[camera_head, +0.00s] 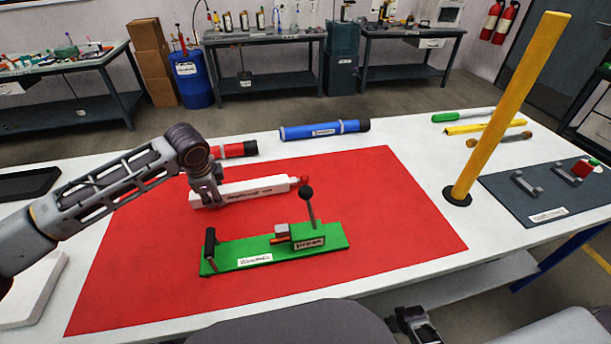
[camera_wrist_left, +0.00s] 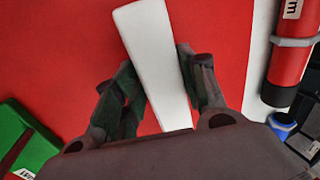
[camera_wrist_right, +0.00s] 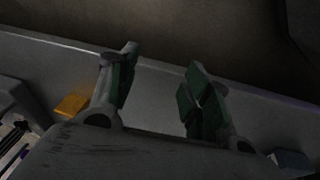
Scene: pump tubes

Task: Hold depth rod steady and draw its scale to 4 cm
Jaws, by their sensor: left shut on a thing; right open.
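The white depth rod (camera_head: 243,191) lies on the red mat (camera_head: 370,185), with a red tip (camera_head: 304,180) at its right end. Dark lettering runs along its side, too small to read surely. My left gripper (camera_head: 207,197) comes down over the rod's left end. In the left wrist view the left gripper (camera_wrist_left: 158,68) has its fingers on both sides of the white bar (camera_wrist_left: 150,35) and is shut on it. My right gripper (camera_head: 415,322) is low at the table's front edge. In the right wrist view the right gripper (camera_wrist_right: 160,75) is open and empty.
A green fixture (camera_head: 335,236) with a black-knobbed lever stands in front of the rod. A red tube (camera_head: 236,150) and a blue tube (camera_head: 312,131) lie behind. A tall yellow post (camera_head: 512,105) rises at right, beside a dark mat (camera_head: 520,190). The red mat's right part is clear.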

